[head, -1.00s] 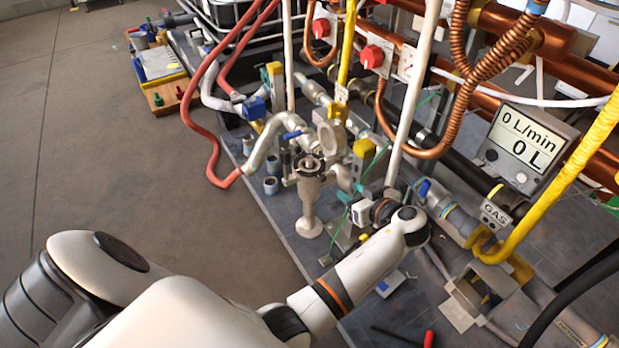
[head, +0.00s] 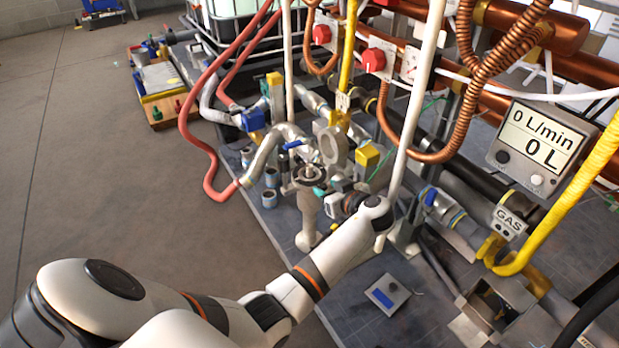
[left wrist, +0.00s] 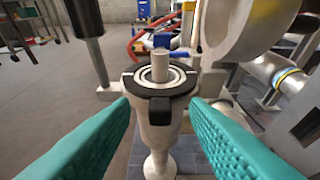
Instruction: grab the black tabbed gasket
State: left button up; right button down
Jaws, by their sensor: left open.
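The black tabbed gasket (left wrist: 160,88) is a flat dark ring with a tab facing my left wrist camera. It lies on a pale flanged stand, around an upright central stub and pale rings. In the head view, the gasket (head: 309,174) sits on top of the pale stand (head: 306,215). My left gripper (left wrist: 158,112) is open, with one teal finger on each side of the stand's near side and the tab between them. Nothing is gripped. In the head view, my left gripper (head: 328,192) is just right of the stand and partly hidden by its own wrist.
Pipes and valves crowd behind and right of the stand, including a large pale flange ring (head: 334,147) close by. A white vertical pipe (head: 415,100) rises behind my wrist. A grey meter (head: 533,152) stands at the right. Open floor lies to the left.

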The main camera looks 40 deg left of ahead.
pick_arm(q)
jog(key=shift+w+a, duration=0.1)
jog(key=shift+a, duration=0.05)
grip_shut()
